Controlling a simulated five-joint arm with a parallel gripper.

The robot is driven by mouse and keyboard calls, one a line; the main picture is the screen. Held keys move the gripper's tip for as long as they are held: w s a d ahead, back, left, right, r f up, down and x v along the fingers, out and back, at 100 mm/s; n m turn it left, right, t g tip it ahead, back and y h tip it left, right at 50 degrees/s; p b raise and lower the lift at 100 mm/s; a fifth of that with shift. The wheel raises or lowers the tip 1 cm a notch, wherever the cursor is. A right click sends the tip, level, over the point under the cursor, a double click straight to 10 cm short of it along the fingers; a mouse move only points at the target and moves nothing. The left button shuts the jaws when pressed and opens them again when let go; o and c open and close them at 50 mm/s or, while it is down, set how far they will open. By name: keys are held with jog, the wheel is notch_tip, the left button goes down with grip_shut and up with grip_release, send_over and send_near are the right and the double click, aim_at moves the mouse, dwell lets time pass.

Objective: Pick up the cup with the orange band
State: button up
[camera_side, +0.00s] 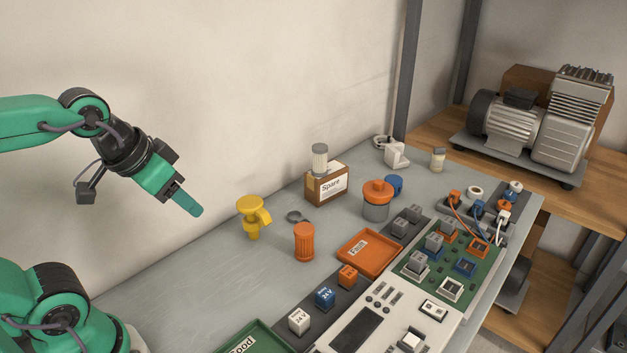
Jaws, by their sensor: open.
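My gripper (188,202) is in the air at the left, above the grey bench and pointing down to the right. It is open and empty, seen side-on so its fingers overlap. A grey cup-like container (376,210) with an orange band and orange top stands upright on the bench right of centre; it is the best match for the cup with the orange band. My gripper is well to its left and apart from it. A blue piece (395,184) shows partly hidden behind it.
A yellow funnel-like part (253,214) and a ribbed orange cylinder (304,242) stand between my gripper and the container. A "Spare" box (326,184) stands behind, an orange "Faulty" tray (369,253) in front. A green circuit board (480,279) lies right. The bench's left part is clear.

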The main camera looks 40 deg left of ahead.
jog(key=w+d+r, duration=0.1)
jog(key=w+r, duration=0.3)
jog(key=w, duration=0.7)
jog(key=n, duration=0.2)
send_over(378, 181)
jog(key=s, duration=0.5)
notch_tip(378, 181, down, 12)
jog(key=shift+w+a+f+h, duration=0.15)
jog(key=shift+a+f+h, duration=0.1)
jog(key=shift+a+h, duration=0.15)
jog(key=shift+f, duration=0.1)
jog(key=shift+x, duration=3.8)
jog(key=shift+d, duration=0.15)
